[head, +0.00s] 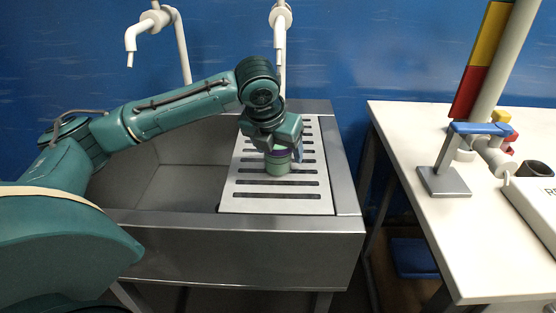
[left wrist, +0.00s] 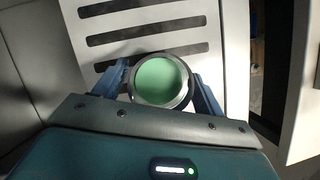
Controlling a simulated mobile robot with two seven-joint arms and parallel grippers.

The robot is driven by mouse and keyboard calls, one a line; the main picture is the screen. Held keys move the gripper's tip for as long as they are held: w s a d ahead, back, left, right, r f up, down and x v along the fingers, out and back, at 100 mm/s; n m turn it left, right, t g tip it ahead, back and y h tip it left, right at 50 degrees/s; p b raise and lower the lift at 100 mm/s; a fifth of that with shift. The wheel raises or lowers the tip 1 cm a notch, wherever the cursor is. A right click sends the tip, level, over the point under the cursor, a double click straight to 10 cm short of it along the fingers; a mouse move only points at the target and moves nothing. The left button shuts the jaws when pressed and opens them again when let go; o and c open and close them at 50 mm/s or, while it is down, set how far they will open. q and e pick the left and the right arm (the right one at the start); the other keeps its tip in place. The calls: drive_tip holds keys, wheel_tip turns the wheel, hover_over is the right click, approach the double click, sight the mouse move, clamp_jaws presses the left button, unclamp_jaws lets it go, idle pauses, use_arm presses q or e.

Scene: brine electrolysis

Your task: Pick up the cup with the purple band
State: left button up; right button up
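The cup with the purple band (head: 278,166) is a pale green cup standing upright on the slotted drainboard. Its purple band shows just under my gripper in the head view. In the left wrist view the cup (left wrist: 161,81) is seen from above, with a round rim and a plain green inside. My left gripper (head: 283,153) points down over the cup. Its blue fingers (left wrist: 161,75) stand one on each side of the cup, with narrow gaps seeming to show, so it looks open around it. My right gripper is not in view.
The drainboard (head: 243,201) covers the right part of a steel sink (head: 180,186). Two white taps (head: 134,38) stand behind it. On the right, a white table (head: 415,125) holds a stand with a blue clamp (head: 480,128), a dark cup (head: 534,169) and a white box.

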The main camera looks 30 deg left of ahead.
use_arm(q)
drive_tip(key=c, duration=1.1)
drive_tip(key=shift+o, duration=0.2)
drive_tip(key=shift+r, duration=0.2)
